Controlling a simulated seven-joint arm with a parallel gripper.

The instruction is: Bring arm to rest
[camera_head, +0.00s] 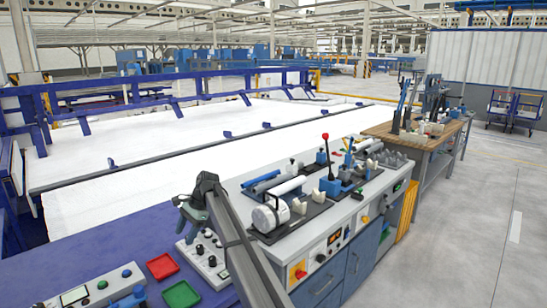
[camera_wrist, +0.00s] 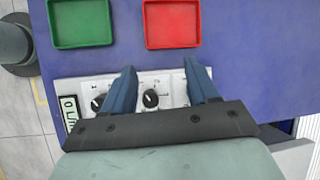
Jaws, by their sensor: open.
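My gripper (camera_head: 183,222) hangs fingers-down at the end of my arm, above a control panel (camera_head: 212,262) with black knobs. In the wrist view my gripper (camera_wrist: 161,80) has two blue-grey fingers spread apart over the knobs, with nothing between them. The panel (camera_wrist: 175,98) is partly hidden by the fingers and the gripper body. The fingers look clear of the panel, but the exact height cannot be told.
A red tray (camera_head: 162,266) and a green tray (camera_head: 181,295) lie empty on the blue surface (camera_head: 60,262). Pipe fixtures with a white cylinder (camera_head: 271,216), a blue pipe (camera_head: 262,179) and a red-knobbed lever (camera_head: 326,152) stand on the bench right of my gripper.

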